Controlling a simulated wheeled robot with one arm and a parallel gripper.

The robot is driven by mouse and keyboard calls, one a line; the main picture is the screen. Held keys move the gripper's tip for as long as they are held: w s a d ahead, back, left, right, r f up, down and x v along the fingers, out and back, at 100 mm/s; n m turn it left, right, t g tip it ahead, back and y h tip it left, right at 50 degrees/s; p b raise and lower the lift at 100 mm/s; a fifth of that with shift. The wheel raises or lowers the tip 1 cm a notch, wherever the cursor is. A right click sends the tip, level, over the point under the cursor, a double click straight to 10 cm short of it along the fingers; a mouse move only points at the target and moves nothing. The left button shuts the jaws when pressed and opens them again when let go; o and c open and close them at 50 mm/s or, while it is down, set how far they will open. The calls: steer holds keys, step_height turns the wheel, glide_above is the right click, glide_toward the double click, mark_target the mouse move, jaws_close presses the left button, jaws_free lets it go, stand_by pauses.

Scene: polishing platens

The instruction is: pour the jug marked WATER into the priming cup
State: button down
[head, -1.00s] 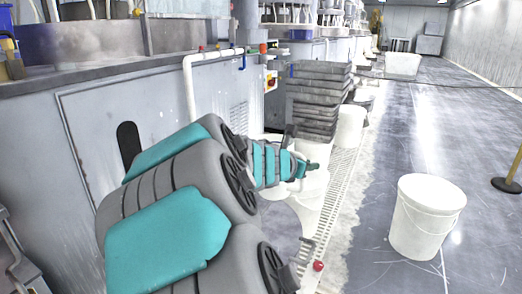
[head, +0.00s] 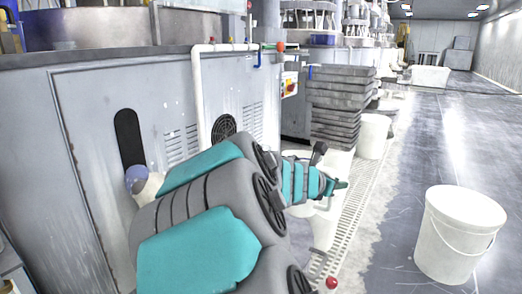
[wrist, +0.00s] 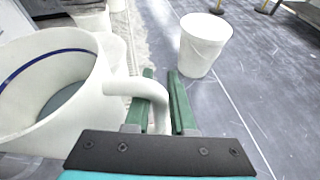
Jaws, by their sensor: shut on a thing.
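My gripper (wrist: 160,76) has its green fingers on either side of the handle of a white jug (wrist: 82,122) in the wrist view. The jug stands out to the left of the fingers, with its open mouth and a blue line inside the wall visible. A grey-blue surface shows inside; I cannot tell whether it is liquid or the bottom. No marking is readable on the jug. In the head view my gripper (head: 338,185) is at the end of the arm, in front of white containers, and the jug is hard to separate there. I cannot identify the priming cup.
A grey machine cabinet (head: 90,150) lines the left. Open floor lies at right.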

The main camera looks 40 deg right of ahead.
steer(key=w+a+r+n+g+h+p, duration=0.1)
steer(key=w+r+n+g+p, duration=0.2)
steer(key=r+p, duration=0.8)
steer(key=shift+w+r+n+g+p, duration=0.35)
steer(key=shift+w+n+p, duration=0.75)
steer(key=shift+w+p, duration=0.75)
steer(key=shift+w+a+r, duration=0.1)
steer(key=shift+w+r, duration=0.2)
steer(key=shift+w+a+r+n+g+p, duration=0.1)
steer(key=shift+w+r+n+g+p, duration=0.35)
steer(key=shift+r+p, duration=0.45)
steer(key=shift+w+r+n+h+p, duration=0.3)
steer(key=shift+w+r+n+p, duration=0.2)
steer(key=shift+p, duration=0.75)
steer(key=shift+w+a+r+n+g, duration=0.1)
steer(key=shift+w+r+n+g, duration=0.05)
steer(key=shift+w+r+n, duration=0.35)
steer(key=shift+w+r+n+g, duration=0.15)
steer(key=shift+w+r+n, duration=0.1)
steer(key=shift+r, duration=0.35)
stand_by(1.5)
